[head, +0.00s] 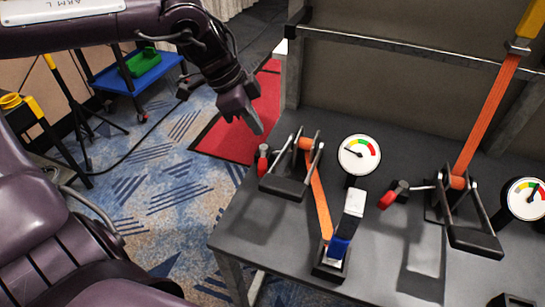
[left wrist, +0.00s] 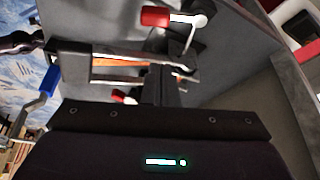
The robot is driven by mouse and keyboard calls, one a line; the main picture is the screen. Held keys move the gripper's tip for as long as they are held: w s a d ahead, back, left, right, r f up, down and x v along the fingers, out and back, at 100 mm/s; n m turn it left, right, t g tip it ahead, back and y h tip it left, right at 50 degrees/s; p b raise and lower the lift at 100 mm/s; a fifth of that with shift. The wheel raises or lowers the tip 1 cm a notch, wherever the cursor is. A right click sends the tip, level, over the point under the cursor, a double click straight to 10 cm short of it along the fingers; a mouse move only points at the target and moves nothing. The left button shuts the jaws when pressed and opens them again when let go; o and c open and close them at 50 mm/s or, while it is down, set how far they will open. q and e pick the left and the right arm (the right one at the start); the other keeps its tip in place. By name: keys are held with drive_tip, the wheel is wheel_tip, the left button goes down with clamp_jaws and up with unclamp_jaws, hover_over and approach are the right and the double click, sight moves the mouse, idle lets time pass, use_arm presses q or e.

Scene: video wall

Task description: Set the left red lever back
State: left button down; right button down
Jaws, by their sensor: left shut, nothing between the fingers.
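The left red lever (head: 263,160) has a red knob and stands at the left side of the left ratchet (head: 285,186) on the grey table. In the left wrist view its red knob (left wrist: 155,16) shows large at the top. My left gripper (head: 257,127) is shut and empty, just above and left of that knob, apparently apart from it. Its dark fingers (left wrist: 160,85) also show in the left wrist view. A right red lever (head: 391,196) sits by the second ratchet. My right gripper is not in view.
The left gauge (head: 359,154) stands beside the left ratchet, its needle pointing left. An orange strap (head: 320,205) runs to a blue-and-white buckle (head: 341,246). A metal rail (head: 400,47) crosses behind the table (head: 245,235). Open floor lies left of the table.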

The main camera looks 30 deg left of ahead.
sight(263, 158)
use_arm(q)
drive_tip(key=shift+s+d+f+g+y, duration=0.15)
drive_tip(key=shift+s+d+g+y, duration=0.2)
drive_tip(key=shift+s, duration=0.25)
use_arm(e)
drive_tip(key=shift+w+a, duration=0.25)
